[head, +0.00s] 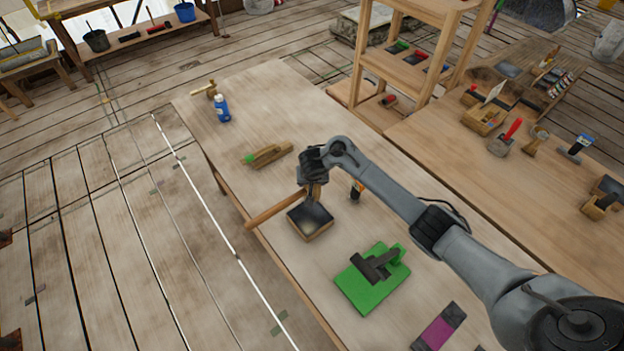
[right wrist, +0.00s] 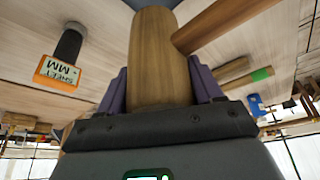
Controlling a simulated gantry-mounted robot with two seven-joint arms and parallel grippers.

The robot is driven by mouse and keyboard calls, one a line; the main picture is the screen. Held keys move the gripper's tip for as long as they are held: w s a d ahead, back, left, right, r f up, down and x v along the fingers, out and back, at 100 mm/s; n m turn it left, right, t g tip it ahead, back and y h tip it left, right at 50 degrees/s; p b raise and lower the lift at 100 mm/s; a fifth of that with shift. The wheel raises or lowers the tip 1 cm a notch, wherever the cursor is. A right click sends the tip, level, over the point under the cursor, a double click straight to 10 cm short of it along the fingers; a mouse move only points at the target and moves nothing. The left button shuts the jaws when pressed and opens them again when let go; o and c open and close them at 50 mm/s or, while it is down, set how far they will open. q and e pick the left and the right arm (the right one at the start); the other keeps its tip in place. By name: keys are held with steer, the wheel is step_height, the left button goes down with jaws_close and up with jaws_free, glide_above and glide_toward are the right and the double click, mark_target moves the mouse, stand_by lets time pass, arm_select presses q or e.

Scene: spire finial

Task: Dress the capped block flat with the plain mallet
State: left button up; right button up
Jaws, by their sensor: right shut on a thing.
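The capped block (head: 312,231), a wooden block with a dark top, sits on the long table's near left side. My right gripper (head: 314,186) is above its far edge, shut on the plain mallet. The mallet's bare wooden handle (head: 268,211) points left, past the table edge. In the right wrist view the fingers (right wrist: 160,88) grip the sides of its round wooden head (right wrist: 155,50), and the handle (right wrist: 228,22) runs up right. The head's far end meets the dark surface in view; I cannot tell whether it touches. My left gripper is not in view.
A green-marked wooden tool (head: 267,154) lies further back, near a blue bottle (head: 222,108) and a small wooden tool (head: 206,89). A dark-handled, orange-labelled item (head: 357,189) stands right of the block. A green plate with a dark tool (head: 360,287) lies nearer.

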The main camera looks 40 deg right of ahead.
steer(key=shift+r, duration=0.4)
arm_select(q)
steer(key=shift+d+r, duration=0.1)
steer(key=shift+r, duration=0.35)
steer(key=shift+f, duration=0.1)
arm_select(e)
steer(key=shift+f, duration=0.15)
step_height(320, 180, down, 5)
steer(key=shift+r+b, duration=0.2)
steer(key=shift+b, duration=0.9)
steer(key=shift+r, duration=0.25)
steer(key=shift+c, duration=0.5)
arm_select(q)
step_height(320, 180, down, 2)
